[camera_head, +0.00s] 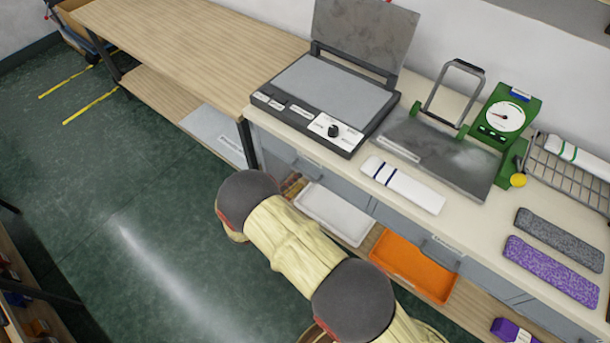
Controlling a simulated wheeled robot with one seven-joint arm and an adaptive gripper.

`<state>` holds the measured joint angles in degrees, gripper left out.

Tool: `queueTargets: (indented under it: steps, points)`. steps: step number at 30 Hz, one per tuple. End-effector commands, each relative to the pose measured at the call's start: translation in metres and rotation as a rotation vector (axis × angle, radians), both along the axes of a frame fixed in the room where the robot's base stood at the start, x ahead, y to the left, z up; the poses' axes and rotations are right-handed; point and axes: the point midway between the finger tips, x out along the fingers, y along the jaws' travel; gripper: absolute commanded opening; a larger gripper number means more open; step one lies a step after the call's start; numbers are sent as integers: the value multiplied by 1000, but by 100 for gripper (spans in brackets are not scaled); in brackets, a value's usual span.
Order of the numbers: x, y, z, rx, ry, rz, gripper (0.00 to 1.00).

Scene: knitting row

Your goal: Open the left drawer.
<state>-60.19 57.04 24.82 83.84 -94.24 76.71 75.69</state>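The left drawer (340,190) is a grey-blue front under the left part of the pale worktop (457,222). It looks closed, flush with the cabinet face. Its bar handle (306,172) shows near the middle of the front. Another grey-blue drawer (405,226) with a handle and a label sits to its right. My arm, in a cream cover with dark grey joints, reaches from the bottom right up to just in front of the cabinet's left end. My gripper is not visible; the arm's links hide whatever is beyond its bend.
A white tray (335,213) and an orange tray (415,265) sit below. Green floor (110,190) is open at left.

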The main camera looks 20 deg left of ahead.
Motion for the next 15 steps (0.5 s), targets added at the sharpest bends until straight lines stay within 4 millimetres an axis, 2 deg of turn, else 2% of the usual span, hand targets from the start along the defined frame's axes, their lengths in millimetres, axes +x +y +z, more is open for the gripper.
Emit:
queueTargets:
  steps: [6,15]
  points:
    - [31,-14,-9,-1,1,-3,27]
    - [48,-20,-11,-1,2,0,27]
